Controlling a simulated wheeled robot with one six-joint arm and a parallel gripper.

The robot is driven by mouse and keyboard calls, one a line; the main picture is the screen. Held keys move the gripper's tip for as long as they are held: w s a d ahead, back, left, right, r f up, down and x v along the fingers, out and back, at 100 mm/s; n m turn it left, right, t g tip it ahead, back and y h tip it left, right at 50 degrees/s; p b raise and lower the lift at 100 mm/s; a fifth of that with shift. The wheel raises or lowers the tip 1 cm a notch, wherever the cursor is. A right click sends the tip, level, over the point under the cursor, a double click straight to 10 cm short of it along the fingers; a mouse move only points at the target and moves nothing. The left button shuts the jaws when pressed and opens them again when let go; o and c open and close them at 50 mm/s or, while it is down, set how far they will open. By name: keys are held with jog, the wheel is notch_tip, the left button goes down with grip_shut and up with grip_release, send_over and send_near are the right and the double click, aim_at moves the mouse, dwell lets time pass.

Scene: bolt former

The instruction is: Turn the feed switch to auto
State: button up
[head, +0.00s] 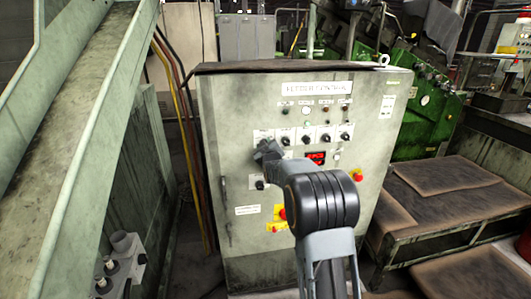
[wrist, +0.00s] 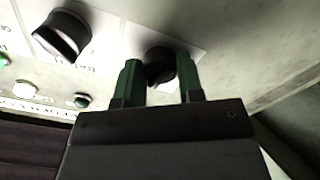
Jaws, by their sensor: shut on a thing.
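The feeder control cabinet (head: 225,110) stands ahead with a row of black rotary switches on its front. My gripper (head: 268,153) is at the left end of that row, against the panel. In the wrist view my gripper's green fingers (wrist: 160,82) are shut on a black switch knob (wrist: 159,62), one finger on each side. The knob sits on a white label plate, and its lettering cannot be read, so I cannot tell its setting or confirm it is the feed switch. In the head view my gripper hides this knob.
A neighbouring black knob (wrist: 62,33) is close beside the held one. Lamps (head: 306,110) lie above the switch row. A sloping conveyor (head: 75,90) stands at the left.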

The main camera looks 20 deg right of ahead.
jog(key=shift+m+b, duration=3.1)
jog(key=shift+m, duration=0.2)
jog(key=o, duration=0.9)
jog(key=shift+s, duration=0.1)
jog(key=b+v, duration=0.2)
jog(key=v, duration=1.1)
jog(key=shift+s, duration=0.35)
